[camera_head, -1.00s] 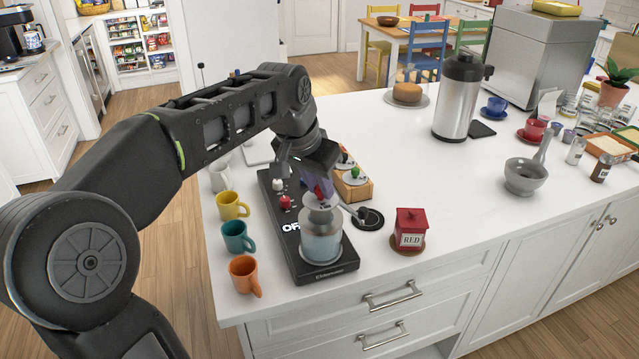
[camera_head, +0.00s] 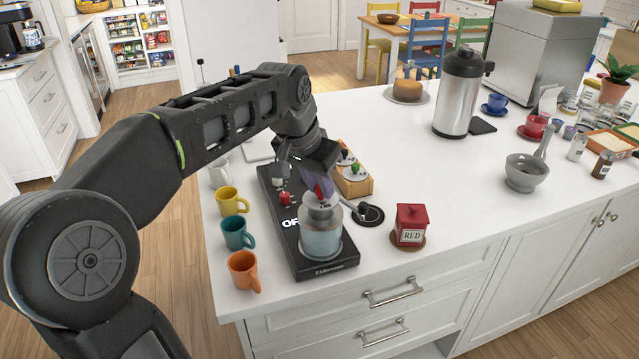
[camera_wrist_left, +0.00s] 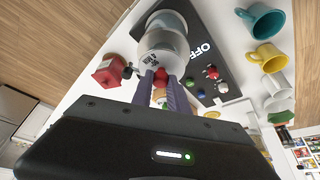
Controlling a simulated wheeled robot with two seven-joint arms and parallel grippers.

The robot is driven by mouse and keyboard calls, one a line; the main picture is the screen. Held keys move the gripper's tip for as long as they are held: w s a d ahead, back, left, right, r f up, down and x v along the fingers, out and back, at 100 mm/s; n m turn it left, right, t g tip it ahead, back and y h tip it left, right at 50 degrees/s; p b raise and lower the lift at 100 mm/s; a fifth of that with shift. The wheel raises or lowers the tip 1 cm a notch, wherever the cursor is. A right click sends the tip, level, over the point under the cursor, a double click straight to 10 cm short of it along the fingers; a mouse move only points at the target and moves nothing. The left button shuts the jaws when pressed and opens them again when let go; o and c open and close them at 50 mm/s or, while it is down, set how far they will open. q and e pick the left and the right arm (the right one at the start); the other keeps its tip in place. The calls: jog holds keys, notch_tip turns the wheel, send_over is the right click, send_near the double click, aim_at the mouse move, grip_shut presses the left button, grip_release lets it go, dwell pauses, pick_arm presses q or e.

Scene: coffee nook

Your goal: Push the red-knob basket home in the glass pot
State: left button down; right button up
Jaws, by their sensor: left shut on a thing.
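The glass pot (camera_head: 321,243) stands on the front end of a black appliance marked OFF (camera_head: 300,262). The red-knob basket (camera_head: 322,212) sits upright at the pot's mouth, its pale top showing around the rim; how deep it sits I cannot tell. My left gripper (camera_head: 320,192) is above the pot, shut on the basket's red knob. In the left wrist view, the purple fingers (camera_wrist_left: 163,88) straddle the red knob (camera_wrist_left: 160,96) over the basket's pale disc (camera_wrist_left: 152,66), with the pot (camera_wrist_left: 165,40) behind. My right gripper is not in view.
Yellow, teal (camera_head: 237,233) and orange (camera_head: 243,270) mugs line the left edge. A wooden holder (camera_head: 354,182) with coloured knobs stands behind right. A black round piece with a handle (camera_head: 369,214) and a red canister (camera_head: 411,222) stand right. The counter's middle is clear.

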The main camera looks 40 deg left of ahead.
pick_arm(q)
jog(key=shift+f+b, duration=1.3)
jog(key=shift+f, duration=0.35)
dwell(0.7)
jog(key=c, duration=1.2)
grip_release()
jog(key=shift+s+r, duration=0.1)
jog(key=shift+r, duration=0.15)
jog(key=v, duration=0.7)
jog(key=shift+s+r, duration=0.15)
